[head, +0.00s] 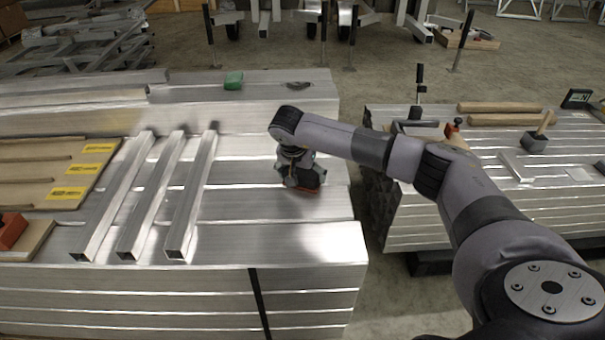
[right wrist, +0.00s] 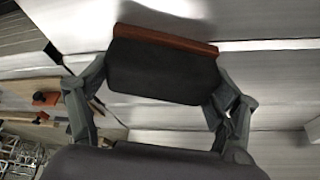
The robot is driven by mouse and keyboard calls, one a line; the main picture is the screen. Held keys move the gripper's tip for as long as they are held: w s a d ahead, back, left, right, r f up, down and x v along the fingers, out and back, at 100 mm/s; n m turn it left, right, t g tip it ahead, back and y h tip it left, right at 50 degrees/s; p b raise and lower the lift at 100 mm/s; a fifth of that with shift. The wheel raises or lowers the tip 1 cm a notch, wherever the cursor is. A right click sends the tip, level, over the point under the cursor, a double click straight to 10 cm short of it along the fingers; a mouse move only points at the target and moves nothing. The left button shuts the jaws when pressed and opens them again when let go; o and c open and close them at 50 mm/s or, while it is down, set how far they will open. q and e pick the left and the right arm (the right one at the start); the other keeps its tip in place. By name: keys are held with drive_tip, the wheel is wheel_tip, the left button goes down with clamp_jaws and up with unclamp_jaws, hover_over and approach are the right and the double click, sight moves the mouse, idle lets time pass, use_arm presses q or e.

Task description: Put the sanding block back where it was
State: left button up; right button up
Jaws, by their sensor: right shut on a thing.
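My right gripper (head: 298,172) reaches in from the right and points down over the right part of the near aluminium stack (head: 245,205). It is shut on the sanding block (head: 312,180), a dark block with an orange-red face. In the right wrist view the sanding block (right wrist: 165,72) sits between both fingers, its orange-red edge (right wrist: 165,40) away from the palm. Whether the block touches the metal or hangs just above it, I cannot tell. My left gripper is not in view.
Three square tubes (head: 152,195) lie left of the gripper. Beyond them are wooden boards with yellow labels (head: 66,193) and an orange-red object (head: 11,231). A gap separates the right-hand stack (head: 480,185), which holds tools. Metal around the gripper is clear.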

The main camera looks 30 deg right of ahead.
drive_tip(key=o, duration=0.7)
drive_tip(key=shift+c, duration=0.2)
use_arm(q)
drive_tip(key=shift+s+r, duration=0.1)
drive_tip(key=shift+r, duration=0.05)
use_arm(e)
drive_tip(key=o, duration=0.4)
drive_tip(key=shift+r, duration=0.2)
use_arm(q)
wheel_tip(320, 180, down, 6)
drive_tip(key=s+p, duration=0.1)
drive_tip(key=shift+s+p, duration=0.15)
drive_tip(key=shift+p, duration=0.15)
use_arm(e)
drive_tip(key=v, duration=1.2)
drive_tip(key=shift+d, duration=0.1)
